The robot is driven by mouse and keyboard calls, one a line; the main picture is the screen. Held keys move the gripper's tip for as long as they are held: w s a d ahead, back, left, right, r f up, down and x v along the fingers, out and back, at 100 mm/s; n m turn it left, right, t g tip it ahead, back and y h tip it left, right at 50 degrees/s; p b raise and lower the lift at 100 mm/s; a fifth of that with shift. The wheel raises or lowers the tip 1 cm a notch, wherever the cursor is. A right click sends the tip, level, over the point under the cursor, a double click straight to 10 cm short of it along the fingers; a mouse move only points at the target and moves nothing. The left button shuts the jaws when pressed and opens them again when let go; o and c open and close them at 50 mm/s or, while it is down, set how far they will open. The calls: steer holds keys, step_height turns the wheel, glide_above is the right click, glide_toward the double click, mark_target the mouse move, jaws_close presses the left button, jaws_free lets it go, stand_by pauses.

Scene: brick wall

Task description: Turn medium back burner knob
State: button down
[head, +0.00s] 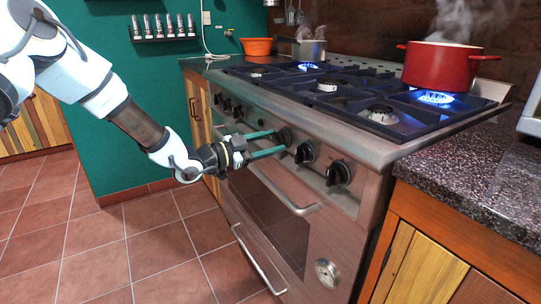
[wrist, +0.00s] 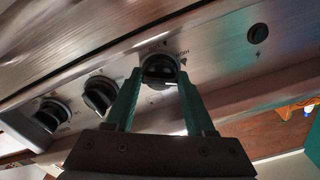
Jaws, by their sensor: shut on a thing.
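The stove's front panel carries a row of black knobs. My gripper (head: 284,143) reaches the panel near its middle, with its two green fingers on a black knob (head: 286,136). In the wrist view, my gripper (wrist: 161,80) has one finger on each side of that knob (wrist: 160,70) and is shut on it. The fingers hide parts of the knob's sides. The burner that this knob serves cannot be told from its markings. Burners with blue flame show at the back left (head: 309,66) and at the right (head: 436,98); other burners show no flame.
Two free knobs (head: 305,152) (head: 339,174) sit to the right, with several more to the left. An oven handle (head: 282,190) runs below. The tiled floor (head: 120,240) is clear.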

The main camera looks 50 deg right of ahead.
steer(key=m+b, duration=1.2)
steer(key=b, duration=0.5)
steer(key=shift+b, duration=0.4)
steer(key=shift+m, duration=0.3)
steer(key=shift+c, duration=1.3)
jaws_free()
steer(key=shift+r, duration=0.15)
